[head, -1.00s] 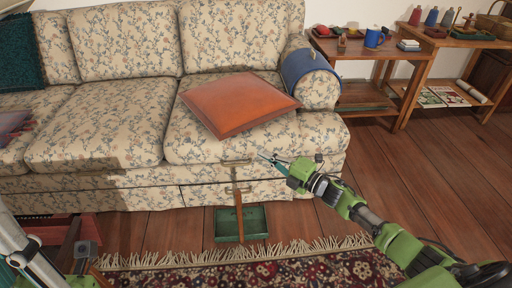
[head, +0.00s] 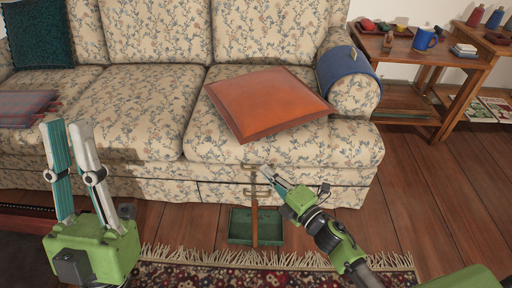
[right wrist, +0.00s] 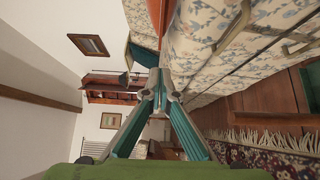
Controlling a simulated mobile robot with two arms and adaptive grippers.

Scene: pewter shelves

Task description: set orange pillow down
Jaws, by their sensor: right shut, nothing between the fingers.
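The orange pillow (head: 268,104) lies flat on the right seat cushion of the floral sofa (head: 137,110), next to the armrest. Nothing holds it. My right gripper (head: 266,170) is shut and empty, in front of the sofa's lower front and below the pillow in the head view. Its closed fingers also show in the right wrist view (right wrist: 161,78), where a strip of the pillow (right wrist: 157,12) shows at the top. My left gripper (head: 66,124) is raised at the left with its fingers upward, apart from the pillow.
A blue cover (head: 348,72) drapes the armrest. A teal cushion (head: 38,36) and a folded plaid cloth (head: 27,108) are on the sofa's left. A green tray (head: 240,226) is on the floor. A wooden side table (head: 400,58) bears a blue mug (head: 426,38).

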